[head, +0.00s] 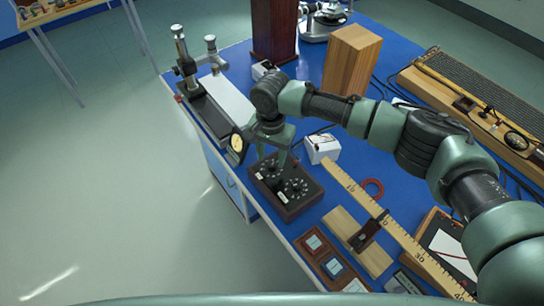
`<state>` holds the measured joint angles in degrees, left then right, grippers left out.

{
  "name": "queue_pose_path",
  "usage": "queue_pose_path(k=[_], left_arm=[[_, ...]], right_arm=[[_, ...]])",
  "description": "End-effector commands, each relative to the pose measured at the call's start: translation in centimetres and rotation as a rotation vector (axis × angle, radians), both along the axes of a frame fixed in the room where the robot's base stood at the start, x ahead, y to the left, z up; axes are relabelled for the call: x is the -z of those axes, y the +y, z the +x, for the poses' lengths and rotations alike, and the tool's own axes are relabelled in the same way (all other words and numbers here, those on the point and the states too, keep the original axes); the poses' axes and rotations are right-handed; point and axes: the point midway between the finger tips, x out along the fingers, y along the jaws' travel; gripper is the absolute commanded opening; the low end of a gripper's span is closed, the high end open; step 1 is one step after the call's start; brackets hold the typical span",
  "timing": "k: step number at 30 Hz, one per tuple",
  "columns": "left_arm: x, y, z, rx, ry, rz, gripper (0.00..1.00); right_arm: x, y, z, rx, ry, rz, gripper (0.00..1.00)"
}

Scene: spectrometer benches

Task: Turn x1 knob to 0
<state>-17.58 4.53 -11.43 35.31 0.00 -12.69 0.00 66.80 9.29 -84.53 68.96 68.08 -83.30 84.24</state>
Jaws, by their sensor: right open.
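A dark decade box (309,204) with round black dial knobs and small white labels sits near the left edge of the blue bench. The labels are too small to read, so I cannot tell which knob is x1 or where it points. My right gripper (272,160) reaches in from the right and points down over the far part of the box, its fingers apart. It hides part of the box's top there. I cannot tell whether the fingers touch a knob. My left gripper is not in view.
A dial gauge (237,143) stands close left of my right gripper. A small white meter (322,147) is to its right. A wooden block (351,60) stands behind my arm.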

Motion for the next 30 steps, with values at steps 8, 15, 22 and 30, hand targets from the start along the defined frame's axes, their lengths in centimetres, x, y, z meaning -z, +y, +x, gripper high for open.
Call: queue_pose_path(k=[8,15,22,30], left_arm=[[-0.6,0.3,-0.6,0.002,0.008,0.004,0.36],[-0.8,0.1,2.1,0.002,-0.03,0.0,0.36],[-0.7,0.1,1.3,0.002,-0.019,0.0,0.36],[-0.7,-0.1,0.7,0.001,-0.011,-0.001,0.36]], right_arm=[[3.1,0.0,0.0,0.001,0.0,-0.001,0.45],[3.4,-0.1,0.0,0.001,-0.001,0.0,0.45],[3.4,-0.1,0.0,0.001,-0.001,0.0,0.0],[3.4,-0.1,0.1,-0.012,-0.001,0.0,0.0]])
